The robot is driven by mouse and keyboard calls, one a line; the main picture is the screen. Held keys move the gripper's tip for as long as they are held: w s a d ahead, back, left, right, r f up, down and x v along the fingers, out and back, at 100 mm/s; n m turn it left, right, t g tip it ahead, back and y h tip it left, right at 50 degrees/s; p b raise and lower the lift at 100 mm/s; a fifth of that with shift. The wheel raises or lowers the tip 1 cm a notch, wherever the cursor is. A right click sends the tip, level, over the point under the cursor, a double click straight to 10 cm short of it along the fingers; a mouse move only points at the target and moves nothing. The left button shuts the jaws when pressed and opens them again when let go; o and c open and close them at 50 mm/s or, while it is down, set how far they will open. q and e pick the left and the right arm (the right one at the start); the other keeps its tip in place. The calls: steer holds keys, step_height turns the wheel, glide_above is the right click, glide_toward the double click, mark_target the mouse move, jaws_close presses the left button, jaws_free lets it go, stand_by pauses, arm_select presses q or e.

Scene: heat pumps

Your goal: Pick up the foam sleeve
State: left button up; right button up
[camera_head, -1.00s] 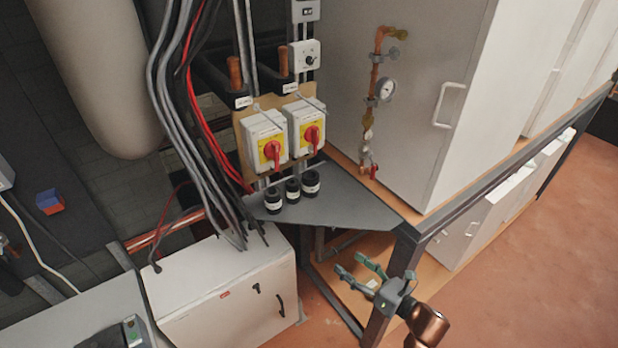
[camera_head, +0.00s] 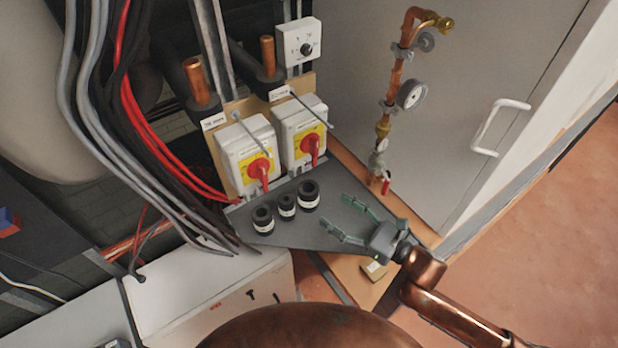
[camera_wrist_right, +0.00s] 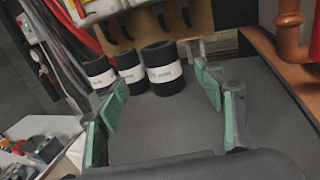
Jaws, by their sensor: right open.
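Three short black foam sleeves with white label bands stand upright in a row on a dark grey shelf (camera_head: 322,232). They are the left sleeve (camera_head: 263,220), the smaller middle sleeve (camera_head: 287,206) and the right sleeve (camera_head: 309,195). My right gripper (camera_head: 335,216) is open and empty over the shelf, to the right of the sleeves, its fingers pointing at them. In the right wrist view, the right sleeve (camera_wrist_right: 164,68), the middle sleeve (camera_wrist_right: 131,70) and the left sleeve (camera_wrist_right: 99,74) stand beyond the green fingertips, apart from them. My left gripper is not in view.
Two switch boxes with red handles (camera_head: 263,168) (camera_head: 311,143) are mounted behind the sleeves. Red and grey cables (camera_head: 130,130) hang at the left. A copper pipe with a gauge (camera_head: 410,95) stands at the back right, beside a grey cabinet (camera_head: 470,80). The shelf's front is clear.

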mark_target(317, 196)
steer(key=shift+w, duration=0.3)
steer(key=shift+w+a+r, duration=0.15)
steer(key=shift+w+a, duration=0.1)
steer(key=shift+w, duration=0.05)
steer(key=x, duration=0.1)
steer(key=p+x, duration=0.1)
steer(key=shift+a+r, duration=0.2)
steer(key=shift+a, duration=0.1)
steer(key=p+x, duration=0.3)
steer(key=x, duration=0.1)
steer(key=shift+a+r, duration=0.15)
steer(key=shift+w+a, duration=0.1)
steer(key=shift+a, duration=0.1)
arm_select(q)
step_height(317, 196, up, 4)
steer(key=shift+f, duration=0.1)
arm_select(e)
steer(key=shift+c, duration=0.2)
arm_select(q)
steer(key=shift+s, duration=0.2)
arm_select(e)
steer(key=c, duration=0.8)
